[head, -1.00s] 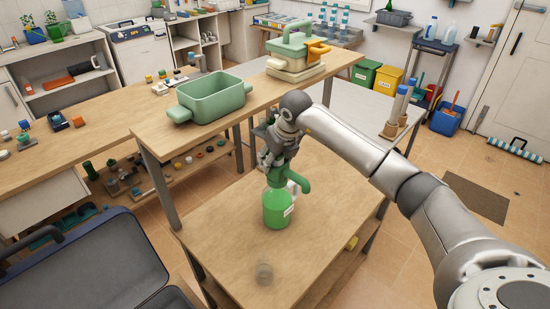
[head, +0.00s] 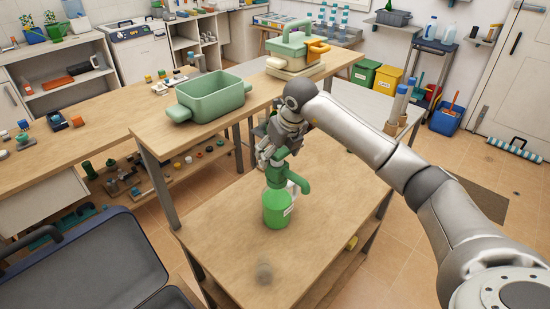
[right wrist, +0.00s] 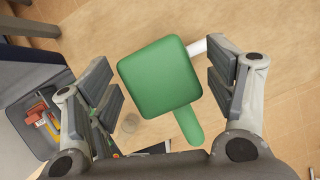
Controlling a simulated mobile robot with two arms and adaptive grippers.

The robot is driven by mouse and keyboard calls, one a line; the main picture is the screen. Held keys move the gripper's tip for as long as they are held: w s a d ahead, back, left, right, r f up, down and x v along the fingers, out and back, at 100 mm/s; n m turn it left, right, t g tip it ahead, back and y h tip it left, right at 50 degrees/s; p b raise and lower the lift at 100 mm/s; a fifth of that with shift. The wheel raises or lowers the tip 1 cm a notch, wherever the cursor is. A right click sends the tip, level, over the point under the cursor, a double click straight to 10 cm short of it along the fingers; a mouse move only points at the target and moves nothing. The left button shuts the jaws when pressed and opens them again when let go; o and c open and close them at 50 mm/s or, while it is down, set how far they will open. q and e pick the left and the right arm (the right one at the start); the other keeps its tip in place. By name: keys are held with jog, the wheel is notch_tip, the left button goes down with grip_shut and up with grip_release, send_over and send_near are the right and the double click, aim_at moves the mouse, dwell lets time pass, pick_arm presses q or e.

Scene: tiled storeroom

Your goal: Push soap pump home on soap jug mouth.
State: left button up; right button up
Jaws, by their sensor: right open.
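The green soap jug (head: 276,212) with a white label stands upright on the near wooden table. The green soap pump (head: 303,185) sits upright on top of the jug, its spout pointing right and down; whether a gap is left at the mouth cannot be told. My right gripper (head: 271,158) is just above the pump, pointing down. In the right wrist view the pump's square green top (right wrist: 160,78) lies between the spread fingers of my right gripper (right wrist: 165,85), apart from both. The jug is mostly hidden below it there. My left gripper is not in view.
The near table (head: 215,240) is mostly bare, with a small translucent round thing (head: 264,272) at its front. A green tub (head: 210,98) and a green-handled box (head: 296,52) stand on the bench behind. An open dark case (head: 95,262) is at the lower left.

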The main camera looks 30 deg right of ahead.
aim_at(284, 173)
jog(key=v, duration=0.8)
jog(key=shift+a, duration=0.1)
